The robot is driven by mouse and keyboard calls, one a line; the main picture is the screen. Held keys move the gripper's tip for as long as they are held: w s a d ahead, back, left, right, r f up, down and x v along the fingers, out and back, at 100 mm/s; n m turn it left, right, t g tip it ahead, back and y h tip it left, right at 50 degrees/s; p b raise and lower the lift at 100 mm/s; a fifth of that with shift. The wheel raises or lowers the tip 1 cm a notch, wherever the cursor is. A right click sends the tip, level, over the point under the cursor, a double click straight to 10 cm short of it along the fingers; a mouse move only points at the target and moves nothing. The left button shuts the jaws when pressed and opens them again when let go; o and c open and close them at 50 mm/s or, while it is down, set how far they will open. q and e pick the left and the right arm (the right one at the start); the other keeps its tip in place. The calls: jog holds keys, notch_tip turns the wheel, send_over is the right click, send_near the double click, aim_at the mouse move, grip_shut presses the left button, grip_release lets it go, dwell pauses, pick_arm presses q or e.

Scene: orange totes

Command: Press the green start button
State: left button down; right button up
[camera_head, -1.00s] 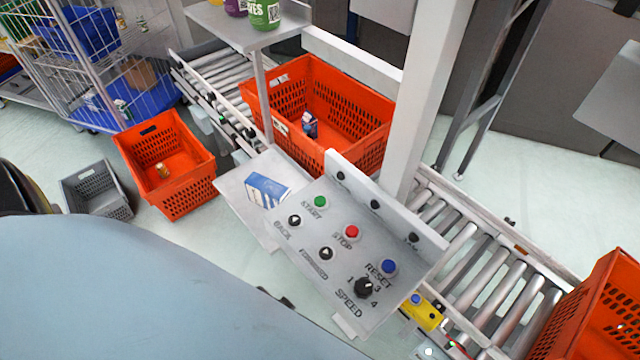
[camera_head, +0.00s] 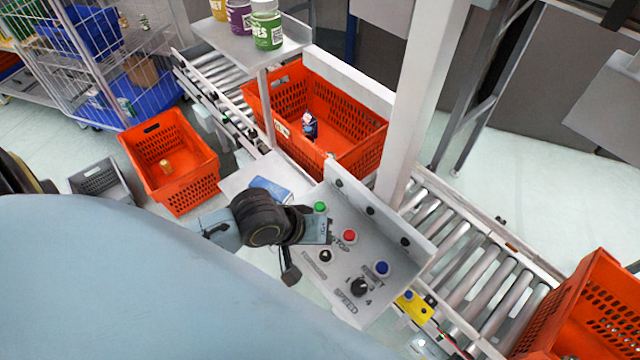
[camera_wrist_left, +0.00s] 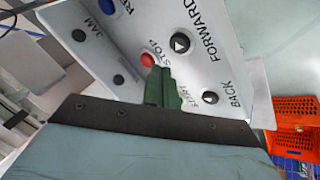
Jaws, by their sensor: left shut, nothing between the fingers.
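The control panel (camera_head: 345,275) is grey and tilted, with labelled round buttons. The green start button (camera_head: 320,207) shows at its upper left, right beside my left gripper (camera_head: 326,230). The gripper is over the panel and covers the START label and the back button in the head view. I cannot tell whether the fingers touch the panel. My right gripper is not in view.
The red stop button (camera_head: 349,237), blue reset button (camera_head: 382,268) and black speed knob (camera_head: 359,287) are close by on the panel. A blue-and-white carton (camera_head: 270,187) lies on the plate behind my wrist. An orange tote (camera_head: 365,150) stands behind the panel.

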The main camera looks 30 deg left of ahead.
pick_arm(q)
jog(key=w+a+r+n+h, duration=0.2)
jog(key=w+r+n, duration=0.25)
jog(key=n, duration=0.25)
notch_tip(320, 180, up, 3)
jog(key=n+t+p, duration=0.1)
jog(key=n, duration=0.6)
send_over(315, 207)
jog(key=shift+r, duration=0.15)
notch_tip(315, 207, down, 7)
jog(key=b, duration=1)
jog(key=shift+r, duration=0.2)
jog(key=shift+f, duration=1.1)
jog(key=shift+f+p, duration=0.3)
jog(key=shift+p, duration=0.15)
jog(key=shift+f, duration=0.15)
